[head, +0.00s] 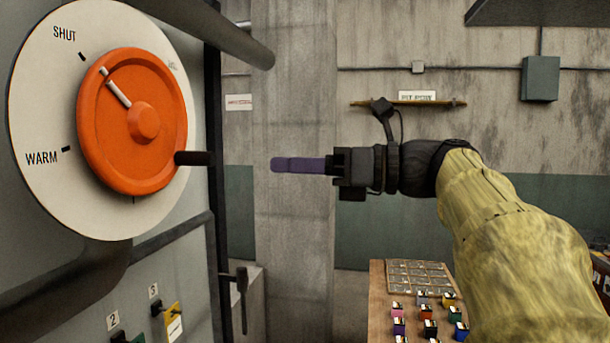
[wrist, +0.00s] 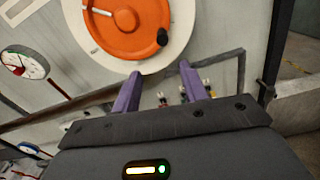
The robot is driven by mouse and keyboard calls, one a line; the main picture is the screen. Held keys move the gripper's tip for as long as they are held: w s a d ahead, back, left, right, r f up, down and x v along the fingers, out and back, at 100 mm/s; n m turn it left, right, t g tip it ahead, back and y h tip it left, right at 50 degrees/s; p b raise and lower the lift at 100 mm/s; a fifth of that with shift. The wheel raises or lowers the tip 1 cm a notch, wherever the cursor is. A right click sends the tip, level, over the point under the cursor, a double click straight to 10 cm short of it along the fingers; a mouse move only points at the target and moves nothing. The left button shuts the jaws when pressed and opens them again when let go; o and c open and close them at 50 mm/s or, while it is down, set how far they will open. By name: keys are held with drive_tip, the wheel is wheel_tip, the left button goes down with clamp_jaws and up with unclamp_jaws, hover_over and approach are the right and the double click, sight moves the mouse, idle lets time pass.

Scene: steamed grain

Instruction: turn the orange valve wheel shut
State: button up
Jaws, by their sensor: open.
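The orange valve wheel (head: 130,120) is mounted on a white round dial plate (head: 45,100) at the left of the head view. A white pointer mark on the wheel aims up and left, near the tick by the word SHUT. A black handle (head: 195,158) sticks out from the wheel's lower right rim. In the wrist view the wheel (wrist: 125,28) is at the top, with its black handle (wrist: 162,37) at its right. My gripper (head: 275,164) is to the right of the handle, apart from it. Its purple fingers are open and empty in the wrist view (wrist: 160,80).
Pipes (head: 225,30) run above and below the dial. Below it are numbered valves with a yellow tag (head: 173,322). A table with a tray (head: 415,277) and several small coloured blocks stands below my arm. A gauge (wrist: 24,64) shows at the wrist view's left.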

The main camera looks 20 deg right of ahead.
drive_tip(key=shift+s+d, duration=0.25)
drive_tip(key=shift+d, duration=0.15)
